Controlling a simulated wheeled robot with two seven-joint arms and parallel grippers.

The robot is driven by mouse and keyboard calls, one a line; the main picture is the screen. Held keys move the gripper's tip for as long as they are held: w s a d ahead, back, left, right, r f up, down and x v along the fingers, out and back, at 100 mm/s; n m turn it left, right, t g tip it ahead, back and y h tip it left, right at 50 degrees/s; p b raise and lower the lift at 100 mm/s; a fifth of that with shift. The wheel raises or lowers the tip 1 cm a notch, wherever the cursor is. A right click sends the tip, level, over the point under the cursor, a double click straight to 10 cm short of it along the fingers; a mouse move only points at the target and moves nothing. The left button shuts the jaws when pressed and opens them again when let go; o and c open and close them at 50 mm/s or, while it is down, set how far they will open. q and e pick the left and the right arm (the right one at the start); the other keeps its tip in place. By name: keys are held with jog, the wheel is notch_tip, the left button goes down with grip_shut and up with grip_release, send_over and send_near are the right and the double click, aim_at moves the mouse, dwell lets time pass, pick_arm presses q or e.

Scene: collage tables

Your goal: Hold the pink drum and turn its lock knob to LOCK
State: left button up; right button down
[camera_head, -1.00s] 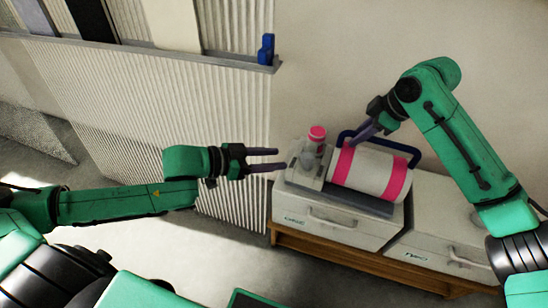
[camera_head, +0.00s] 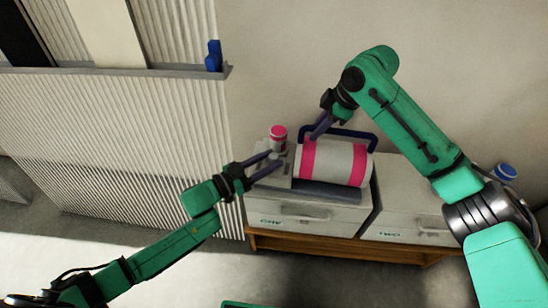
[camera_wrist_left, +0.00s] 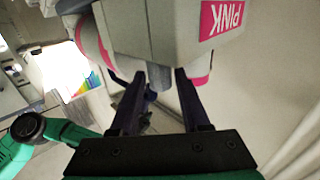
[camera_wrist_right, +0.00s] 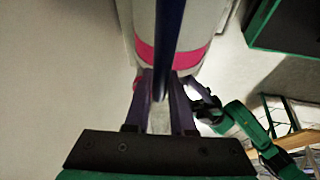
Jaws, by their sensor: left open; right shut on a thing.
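The white drum with pink bands (camera_head: 333,163) lies on its side in a grey stand on the cabinet. My right gripper (camera_head: 313,137) is shut on its dark blue handle (camera_head: 345,131); the right wrist view shows the handle (camera_wrist_right: 168,40) running between the fingers. My left gripper (camera_head: 276,158) is open at the drum's left end. In the left wrist view a grey knob (camera_wrist_left: 158,76) sits between the open fingers, and a pink PINK label (camera_wrist_left: 222,17) shows upside down beside it. I cannot tell whether the fingers touch the knob, nor read any LOCK mark.
A pink-capped container (camera_head: 278,137) stands just behind my left fingertips. The white drawer cabinet (camera_head: 300,222) rests on a wooden base. A ribbed panel (camera_head: 110,140) with a ledge stands to the left. A blue-topped object (camera_head: 506,172) is at far right.

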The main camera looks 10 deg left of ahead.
pick_arm(q)
jog(key=shift+x, duration=0.95)
grip_shut()
jog(key=shift+d+m+g+h, duration=0.1)
jog(key=shift+m+g+h, duration=0.2)
jog(key=m+g+h, duration=0.2)
jog(key=m+g, duration=0.1)
jog(key=g, duration=0.1)
jog(key=shift+h, duration=0.3)
jog(key=shift+m+g+h, duration=0.7)
jog(key=shift+m+g, duration=1.1)
jog(key=shift+g, duration=1)
jog(key=shift+s, duration=0.1)
grip_release()
